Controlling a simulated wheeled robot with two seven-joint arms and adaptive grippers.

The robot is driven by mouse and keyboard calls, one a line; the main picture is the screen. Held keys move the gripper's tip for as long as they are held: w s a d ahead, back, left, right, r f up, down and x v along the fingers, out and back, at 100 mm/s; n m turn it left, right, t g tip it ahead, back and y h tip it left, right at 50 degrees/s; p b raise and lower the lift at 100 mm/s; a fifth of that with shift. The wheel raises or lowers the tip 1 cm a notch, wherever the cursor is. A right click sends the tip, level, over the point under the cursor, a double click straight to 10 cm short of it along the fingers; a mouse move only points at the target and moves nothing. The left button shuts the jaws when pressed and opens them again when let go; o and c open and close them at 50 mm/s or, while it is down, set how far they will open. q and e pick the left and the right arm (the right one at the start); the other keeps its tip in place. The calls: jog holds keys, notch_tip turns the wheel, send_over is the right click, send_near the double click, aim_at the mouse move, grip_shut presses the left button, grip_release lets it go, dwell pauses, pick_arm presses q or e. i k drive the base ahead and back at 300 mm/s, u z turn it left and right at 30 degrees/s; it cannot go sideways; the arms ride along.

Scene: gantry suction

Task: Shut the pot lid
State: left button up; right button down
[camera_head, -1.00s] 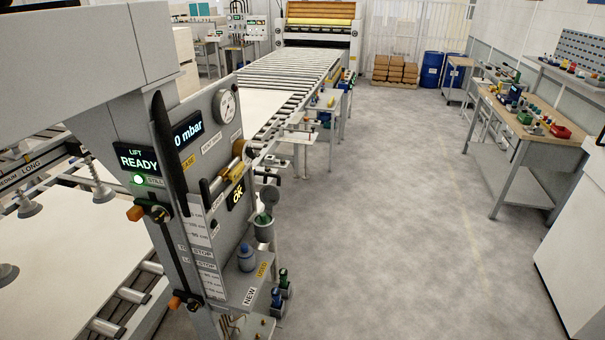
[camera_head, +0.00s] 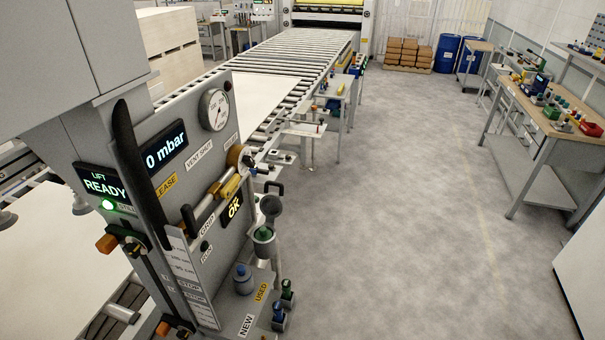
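The small grey pot (camera_head: 264,246) is mounted on the right side of the grey control column, above a small shelf. Its round grey lid (camera_head: 271,206) stands raised above the pot's mouth, so the pot is open. Something green (camera_head: 263,233) shows inside the pot's mouth. Neither of my grippers is in view, and nothing is seen touching the lid or the pot.
The control column (camera_head: 215,140) carries a gauge, a yellow-banded handle (camera_head: 229,187) and lit displays. A blue-topped bottle (camera_head: 243,279) stands on the shelf below the pot. A roller conveyor (camera_head: 290,65) runs behind. The floor (camera_head: 400,220) to the right is clear.

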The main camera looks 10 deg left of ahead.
aim_at(271, 205)
jog(key=u, duration=0.2)
jog(key=i, duration=0.6)
jog(key=u, duration=0.5)
